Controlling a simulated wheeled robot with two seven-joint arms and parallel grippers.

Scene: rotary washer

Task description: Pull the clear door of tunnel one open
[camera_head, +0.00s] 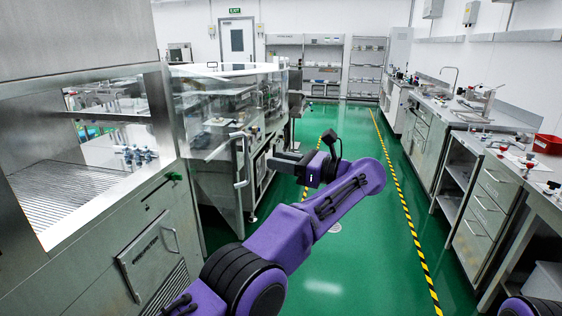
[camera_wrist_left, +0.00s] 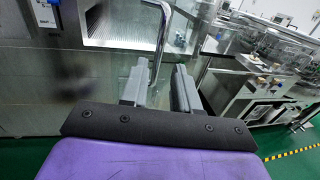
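The clear door (camera_head: 216,170) of the tunnel machine stands left of centre in the head view, with an upright metal bar handle (camera_head: 243,163) at its right edge. My left gripper (camera_head: 272,163) is just right of that handle, its fingers pointing left toward it. In the left wrist view the gripper (camera_wrist_left: 160,85) is open, with a gap between its two grey fingers. The bent metal handle (camera_wrist_left: 160,45) runs down in line with this gap. Whether the fingertips reach around it or stay short of it I cannot tell. My right gripper is out of view.
A steel cabinet with an open wash chamber (camera_head: 70,190) and its own door handle stands at the left. Benches with drawers (camera_head: 480,205) line the right. The green floor aisle (camera_head: 350,250) between yellow-black stripes is clear. Shelves (camera_head: 323,65) stand at the back.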

